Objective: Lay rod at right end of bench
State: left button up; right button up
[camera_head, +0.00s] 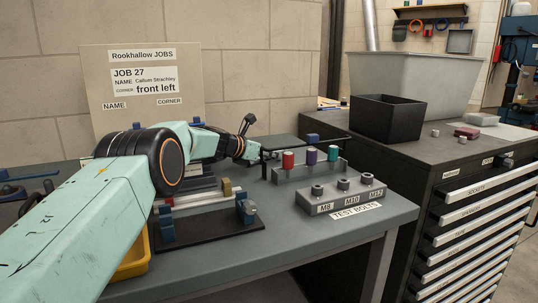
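A pale rod with a red part (201,198) lies low over a black plate (222,232) with blue uprights, on the grey bench (300,230). My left arm hides part of it. My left gripper (250,139) is past the rod, above the bench near the wall. Its dark fingers look spread apart, and I see nothing between them. The bench's right end (395,208) carries a grey block (341,195) with several bolts and a "TEST BOLTS" label. My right gripper is out of view.
A rack (310,170) with red, purple and green cylinders stands behind the bolt block, with a thin black bar (330,143) above it. A yellow bin (134,262) is under my arm. A dark drawer cabinet (420,160) stands right of the bench, bearing bins.

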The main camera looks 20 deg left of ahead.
pick_arm(q)
jog(key=shift+r, duration=0.15)
jog(key=shift+v, duration=0.8)
jog(key=shift+p+v, duration=0.95)
jog(key=shift+v, duration=4.25)
jog(key=shift+a, duration=0.1)
